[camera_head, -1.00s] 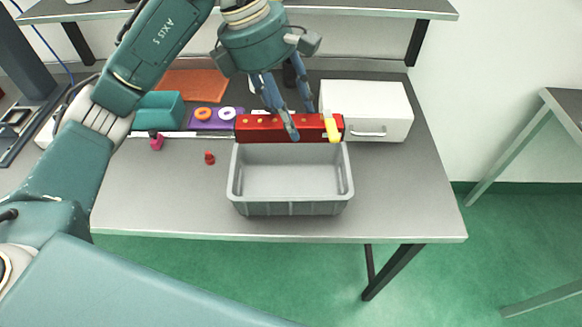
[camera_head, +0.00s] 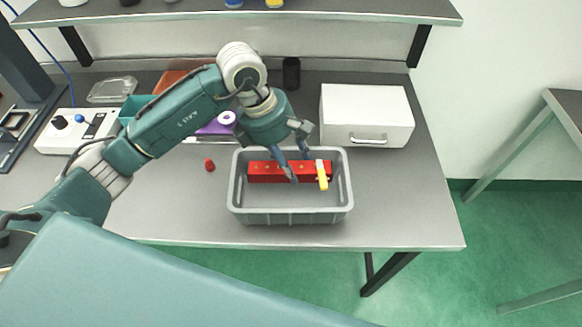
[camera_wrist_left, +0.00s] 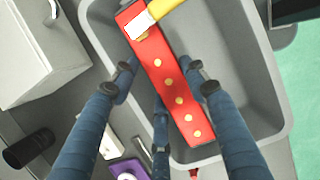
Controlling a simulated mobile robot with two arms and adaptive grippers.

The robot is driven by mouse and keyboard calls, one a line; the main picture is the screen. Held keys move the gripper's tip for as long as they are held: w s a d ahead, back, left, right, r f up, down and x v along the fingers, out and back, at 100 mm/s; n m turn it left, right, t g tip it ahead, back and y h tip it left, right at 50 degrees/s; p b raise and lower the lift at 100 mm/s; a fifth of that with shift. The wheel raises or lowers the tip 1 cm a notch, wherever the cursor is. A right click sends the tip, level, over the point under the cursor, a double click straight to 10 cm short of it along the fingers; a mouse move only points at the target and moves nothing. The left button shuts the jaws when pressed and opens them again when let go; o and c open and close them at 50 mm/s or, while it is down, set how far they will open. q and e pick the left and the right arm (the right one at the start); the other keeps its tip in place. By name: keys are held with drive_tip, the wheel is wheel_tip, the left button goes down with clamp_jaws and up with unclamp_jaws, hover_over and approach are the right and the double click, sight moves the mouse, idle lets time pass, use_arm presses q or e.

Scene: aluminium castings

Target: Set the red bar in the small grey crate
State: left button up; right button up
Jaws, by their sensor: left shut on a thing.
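The red bar (camera_head: 267,172) is long, with a row of small yellow dots along its top. My left gripper (camera_head: 298,168) is shut on it near its middle, from above. In the head view the bar lies within the outline of the small grey crate (camera_head: 290,217), towards its back wall. I cannot tell whether it touches the crate floor. The wrist view shows the bar (camera_wrist_left: 165,75) between the fingers (camera_wrist_left: 160,85), over the crate (camera_wrist_left: 265,140). A yellow-handled thing with a white end (camera_head: 322,175) lies across the bar's right end. My right gripper is out of view.
A white drawer box (camera_head: 366,115) stands behind the crate to the right. A black cylinder (camera_head: 291,72) stands at the back. A small red piece (camera_head: 209,165) lies left of the crate. The purple holder (camera_head: 215,128) is partly behind my arm. The table's front right is clear.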

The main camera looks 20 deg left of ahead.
use_arm(q)
drive_tip(key=shift+s+f, duration=0.1)
drive_tip(key=shift+f, duration=0.45)
wheel_tip(320, 180, down, 3)
drive_tip(key=shift+f+p, duration=0.1)
drive_tip(key=shift+p, duration=0.4)
drive_tip(key=o, duration=0.9)
drive_tip(key=shift+f, duration=0.1)
drive_tip(key=o, duration=0.4)
drive_tip(key=shift+o, duration=0.2)
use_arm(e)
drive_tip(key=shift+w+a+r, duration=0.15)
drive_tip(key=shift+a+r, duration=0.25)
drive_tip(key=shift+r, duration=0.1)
